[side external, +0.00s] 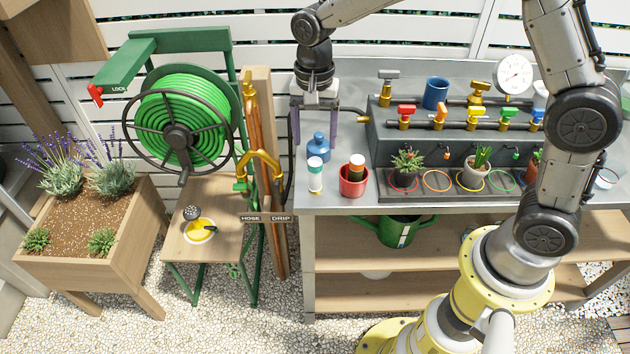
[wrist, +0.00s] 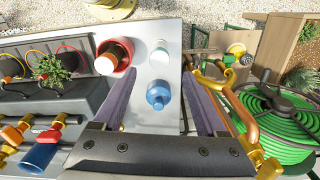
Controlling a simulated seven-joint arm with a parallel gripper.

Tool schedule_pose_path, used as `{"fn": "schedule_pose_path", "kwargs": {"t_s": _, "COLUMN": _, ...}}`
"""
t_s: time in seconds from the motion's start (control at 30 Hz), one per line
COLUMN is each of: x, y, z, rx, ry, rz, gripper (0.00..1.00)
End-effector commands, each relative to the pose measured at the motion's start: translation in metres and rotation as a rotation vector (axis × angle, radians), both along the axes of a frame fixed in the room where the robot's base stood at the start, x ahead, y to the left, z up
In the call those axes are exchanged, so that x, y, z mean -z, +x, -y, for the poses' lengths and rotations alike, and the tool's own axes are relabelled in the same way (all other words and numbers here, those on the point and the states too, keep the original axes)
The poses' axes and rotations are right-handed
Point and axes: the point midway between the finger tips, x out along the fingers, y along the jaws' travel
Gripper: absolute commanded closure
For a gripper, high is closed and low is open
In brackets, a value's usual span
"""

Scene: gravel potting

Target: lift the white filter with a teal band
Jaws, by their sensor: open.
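The white filter with a teal band (side external: 315,176) stands upright near the bench's front left corner. Its white top shows in the wrist view (wrist: 160,52), ahead of the fingertips. My gripper (side external: 315,133) is open and empty above the left end of the bench, behind and above the filter. In the wrist view its two purple-grey fingers (wrist: 160,76) are spread wide, with a blue bottle (wrist: 159,96) seen between them. The blue bottle (side external: 319,148) stands just behind the filter. Nothing hides the filter in the side view.
A red pot (side external: 353,184) holding a brown, white-topped item stands right of the filter. A dark tray (side external: 450,192) with potted plants lies farther right. Valves and a gauge (side external: 514,75) line the back. The hose reel (side external: 180,130) stands left, beyond the bench edge.

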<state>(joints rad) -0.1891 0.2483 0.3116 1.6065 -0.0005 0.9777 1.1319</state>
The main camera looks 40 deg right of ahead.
Motion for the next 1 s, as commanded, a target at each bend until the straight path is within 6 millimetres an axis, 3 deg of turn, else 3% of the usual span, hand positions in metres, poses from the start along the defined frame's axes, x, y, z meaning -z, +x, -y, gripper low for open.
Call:
{"fn": "schedule_pose_path", "kwargs": {"t_s": 0.27, "x": 0.021, "y": -0.001, "z": 0.000, "rx": 0.000, "ry": 0.000, "rz": -0.002, "gripper": 0.26}}
{"fn": "schedule_pose_path", "kwargs": {"t_s": 0.57, "x": 0.060, "y": -0.003, "z": -0.002, "rx": 0.000, "ry": 0.000, "rz": 0.000, "gripper": 0.26}}
{"fn": "schedule_pose_path", "kwargs": {"t_s": 0.87, "x": 0.065, "y": -0.003, "z": -0.002, "rx": 0.000, "ry": 0.001, "rz": 0.002, "gripper": 0.26}}
{"fn": "schedule_pose_path", "kwargs": {"t_s": 1.0, "x": 0.064, "y": -0.003, "z": -0.002, "rx": 0.000, "ry": 0.001, "rz": 0.002, "gripper": 0.49}}
